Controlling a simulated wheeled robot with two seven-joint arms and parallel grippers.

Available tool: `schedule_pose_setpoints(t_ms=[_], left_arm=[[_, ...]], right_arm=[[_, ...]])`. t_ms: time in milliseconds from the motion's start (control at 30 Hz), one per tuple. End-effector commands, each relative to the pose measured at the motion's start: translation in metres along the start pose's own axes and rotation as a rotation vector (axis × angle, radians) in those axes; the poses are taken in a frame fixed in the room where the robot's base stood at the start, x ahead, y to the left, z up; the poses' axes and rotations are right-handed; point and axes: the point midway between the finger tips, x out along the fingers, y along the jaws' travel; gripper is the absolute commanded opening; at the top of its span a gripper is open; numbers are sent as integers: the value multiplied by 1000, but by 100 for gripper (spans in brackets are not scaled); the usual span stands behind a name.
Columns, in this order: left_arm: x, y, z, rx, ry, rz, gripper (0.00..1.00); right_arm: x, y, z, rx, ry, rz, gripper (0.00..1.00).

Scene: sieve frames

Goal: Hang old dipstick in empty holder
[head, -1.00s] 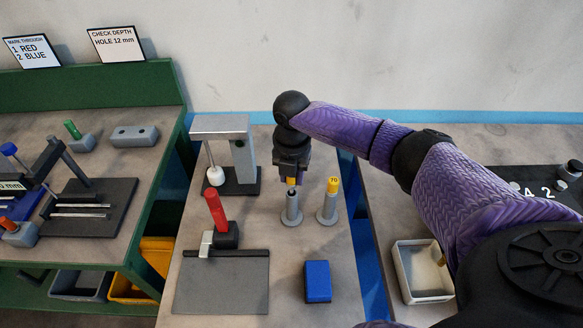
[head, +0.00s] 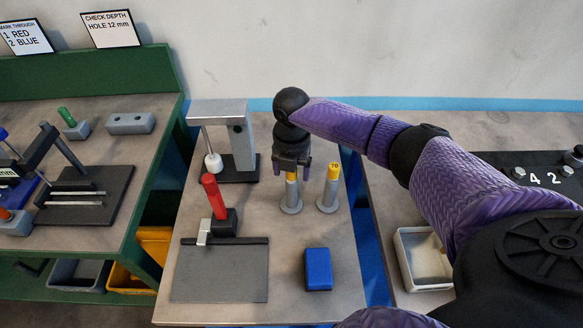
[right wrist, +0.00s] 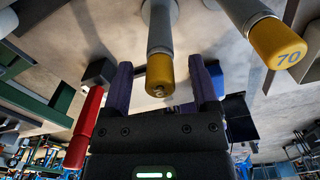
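A yellow-topped piece (head: 291,186), apparently the dipstick, stands upright in a grey round-based holder (head: 291,206). My right gripper (head: 292,172) is directly above, its two purple fingers apart on either side of the yellow top. In the right wrist view the yellow top (right wrist: 160,75) sits between the open fingers, with a visible gap on both sides. A second grey holder (head: 328,204) stands just to the right with a yellow top (head: 333,172) marked 70. My left gripper is not in view.
A grey gantry stand (head: 243,148) with a white-ended rod is behind left. A red-handled tool (head: 213,196) stands by a grey plate (head: 220,275). A blue block (head: 318,270) lies in front. A white tray (head: 425,260) is on the right, and the green bench (head: 120,80) on the left.

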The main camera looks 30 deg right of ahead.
Motion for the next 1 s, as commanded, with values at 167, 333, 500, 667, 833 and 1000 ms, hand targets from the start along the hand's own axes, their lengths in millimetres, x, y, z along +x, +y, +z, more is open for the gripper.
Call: schedule_pose_setpoints(t_ms=[167, 333, 500, 667, 833, 1000], left_arm=[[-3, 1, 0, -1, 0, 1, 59], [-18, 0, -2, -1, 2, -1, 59], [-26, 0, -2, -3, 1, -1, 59], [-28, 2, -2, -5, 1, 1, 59], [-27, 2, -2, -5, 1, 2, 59], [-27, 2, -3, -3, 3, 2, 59]], right_arm=[[-8, 0, 0, 0, -1, 1, 77], [-52, 0, 1, 0, -3, 4, 77], [-88, 1, 0, 0, -2, 3, 77], [-100, 0, 0, 0, 0, 1, 77], [-99, 0, 0, 0, 0, 0, 77], [-99, 0, 0, 0, 0, 0, 77]])
